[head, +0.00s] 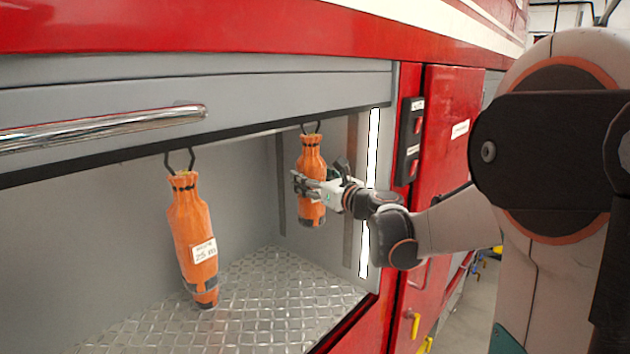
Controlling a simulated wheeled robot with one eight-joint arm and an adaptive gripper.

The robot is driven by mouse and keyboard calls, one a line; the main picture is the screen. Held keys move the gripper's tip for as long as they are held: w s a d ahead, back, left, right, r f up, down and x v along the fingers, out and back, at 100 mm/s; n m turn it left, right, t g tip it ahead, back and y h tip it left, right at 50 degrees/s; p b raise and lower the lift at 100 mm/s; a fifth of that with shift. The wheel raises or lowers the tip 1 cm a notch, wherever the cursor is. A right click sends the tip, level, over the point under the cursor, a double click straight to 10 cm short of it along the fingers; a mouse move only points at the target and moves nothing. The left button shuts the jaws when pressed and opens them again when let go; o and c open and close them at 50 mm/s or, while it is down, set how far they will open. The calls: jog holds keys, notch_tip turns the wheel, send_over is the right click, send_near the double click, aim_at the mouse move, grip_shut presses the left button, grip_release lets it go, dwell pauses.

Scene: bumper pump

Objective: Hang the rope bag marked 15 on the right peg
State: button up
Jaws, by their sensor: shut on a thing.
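An orange rope bag (311,156) is at the right side of the open compartment, upright, with a dark loop at its top near the compartment's upper edge. My gripper (305,184) is shut on this bag around its middle, reaching in from the right. Its label is hidden, so I cannot read a number on it. The peg above it is hidden behind the upper edge, and I cannot tell whether the loop is on it. A second orange rope bag (192,235), labelled 25 m, hangs by its dark loop at the left, slightly tilted.
The compartment floor (262,290) is bare diamond plate. A grey shutter with a chrome bar handle (110,127) crosses above the opening. A lit strip (369,200) and a red door (440,150) border the right side, close to my arm.

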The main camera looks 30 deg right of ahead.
jog(key=shift+w+a+f+b, duration=0.2)
jog(key=shift+w+f+b, duration=0.3)
jog(key=shift+w, duration=0.05)
jog(key=shift+w+a+f+b, duration=0.2)
jog(key=shift+w+f+b, duration=0.25)
jog(key=shift+w, duration=0.1)
dwell(0.4)
jog(key=o, duration=1.8)
jog(key=shift+f, duration=0.1)
jog(key=shift+s, duration=0.1)
jog(key=s, duration=0.5)
jog(key=s+d, duration=0.1)
jog(key=s, duration=0.1)
jog(key=shift+s, duration=0.2)
